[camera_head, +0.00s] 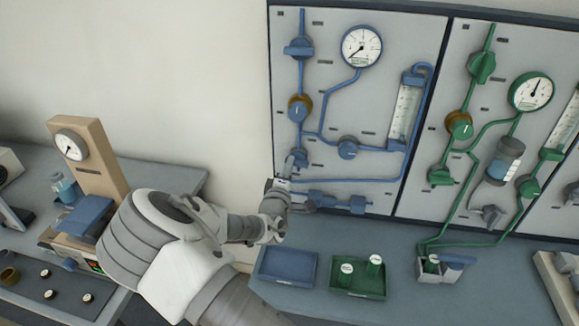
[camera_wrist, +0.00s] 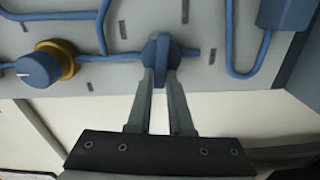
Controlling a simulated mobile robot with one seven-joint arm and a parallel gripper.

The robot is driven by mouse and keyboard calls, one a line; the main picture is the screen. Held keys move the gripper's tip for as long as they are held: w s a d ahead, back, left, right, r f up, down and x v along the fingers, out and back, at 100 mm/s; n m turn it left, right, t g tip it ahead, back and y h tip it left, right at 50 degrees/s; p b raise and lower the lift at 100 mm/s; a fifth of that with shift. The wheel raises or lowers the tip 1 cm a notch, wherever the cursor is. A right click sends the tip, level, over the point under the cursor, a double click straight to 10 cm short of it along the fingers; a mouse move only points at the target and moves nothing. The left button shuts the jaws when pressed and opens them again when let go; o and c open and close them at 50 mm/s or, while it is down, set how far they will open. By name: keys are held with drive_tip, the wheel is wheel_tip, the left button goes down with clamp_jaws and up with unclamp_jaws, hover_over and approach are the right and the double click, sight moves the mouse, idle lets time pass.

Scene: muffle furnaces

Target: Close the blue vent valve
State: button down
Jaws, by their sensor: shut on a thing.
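The blue panel's lower-left valve handle (camera_head: 301,156) sits on the vertical blue pipe, below a blue knob with a brass collar. Its label cannot be read. My gripper (camera_head: 291,163) reaches it from the front left and partly hides it. In the wrist view, the blue handle (camera_wrist: 161,47) stands between the two grey fingers of my gripper (camera_wrist: 161,72), which are shut on it. There the handle looks set across the pipe, but its exact angle is hard to tell.
The brass-collared knob (camera_head: 299,108) is just above; it also shows in the wrist view (camera_wrist: 40,69). A blue round knob (camera_head: 347,149) and a gauge (camera_head: 361,46) are to the right. Below are a blue tray (camera_head: 287,267) and a green tray (camera_head: 357,277) on the bench.

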drive_tip(key=shift+f+n, duration=0.15)
drive_tip(key=shift+n, duration=0.55)
drive_tip(key=c, duration=0.8)
unclamp_jaws()
drive_tip(key=s+a, duration=0.1)
drive_tip(key=s, duration=0.4)
drive_tip(key=s+a, duration=0.1)
drive_tip(key=s, duration=0.5)
drive_tip(key=s+a, duration=0.1)
drive_tip(key=s, duration=0.5)
drive_tip(key=shift+s+a, duration=0.1)
drive_tip(key=shift+a, duration=0.05)
